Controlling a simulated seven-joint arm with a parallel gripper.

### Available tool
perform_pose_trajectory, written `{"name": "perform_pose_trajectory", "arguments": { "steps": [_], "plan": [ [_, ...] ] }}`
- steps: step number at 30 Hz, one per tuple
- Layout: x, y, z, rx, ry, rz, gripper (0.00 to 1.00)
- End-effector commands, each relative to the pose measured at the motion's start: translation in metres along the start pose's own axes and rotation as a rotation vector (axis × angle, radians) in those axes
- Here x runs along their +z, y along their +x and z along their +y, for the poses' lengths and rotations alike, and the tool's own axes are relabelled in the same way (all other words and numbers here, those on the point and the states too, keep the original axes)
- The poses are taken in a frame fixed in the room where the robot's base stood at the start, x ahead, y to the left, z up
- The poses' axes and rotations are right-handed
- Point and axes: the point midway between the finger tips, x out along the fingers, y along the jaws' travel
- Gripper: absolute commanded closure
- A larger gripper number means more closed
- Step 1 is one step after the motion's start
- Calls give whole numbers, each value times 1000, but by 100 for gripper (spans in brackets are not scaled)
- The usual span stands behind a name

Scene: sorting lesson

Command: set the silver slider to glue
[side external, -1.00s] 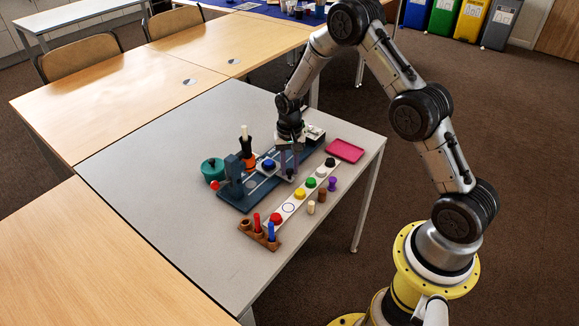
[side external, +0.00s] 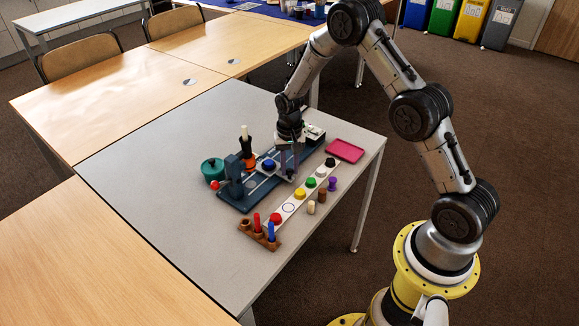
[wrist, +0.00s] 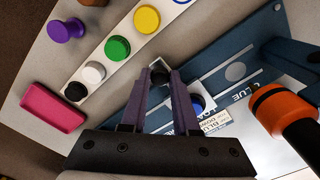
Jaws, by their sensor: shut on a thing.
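My gripper (side external: 290,175) is down at the slider's near end. In the wrist view my gripper (wrist: 160,75) is shut on the slider's dark-topped knob (wrist: 158,65), which shows between the purple fingertips. The blue piece (wrist: 197,103) shows beside the right finger, which hides part of the slider. The word GLUE (wrist: 237,94) is printed along the track, to the right of the slider. Another label near the slider is partly covered.
An orange and black post (wrist: 285,108) stands on the fixture, to the right in the wrist view. A white strip (side external: 299,194) with several coloured pieces lies in front. A pink tray (side external: 345,150) is at the right and a teal pot (side external: 212,169) at the left.

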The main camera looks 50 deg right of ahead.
Motion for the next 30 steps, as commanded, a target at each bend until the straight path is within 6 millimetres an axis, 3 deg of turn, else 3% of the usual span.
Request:
{"name": "perform_pose_trajectory", "arguments": {
  "steps": [7,18,29,30],
  "plan": [
    [4,-1,-5,0,-3,0,100],
    [58,-1,-59,-1,-4,1,100],
    [64,-1,-66,-3,0,0,100],
    [65,-1,-66,-3,0,0,69]
  ]
}}
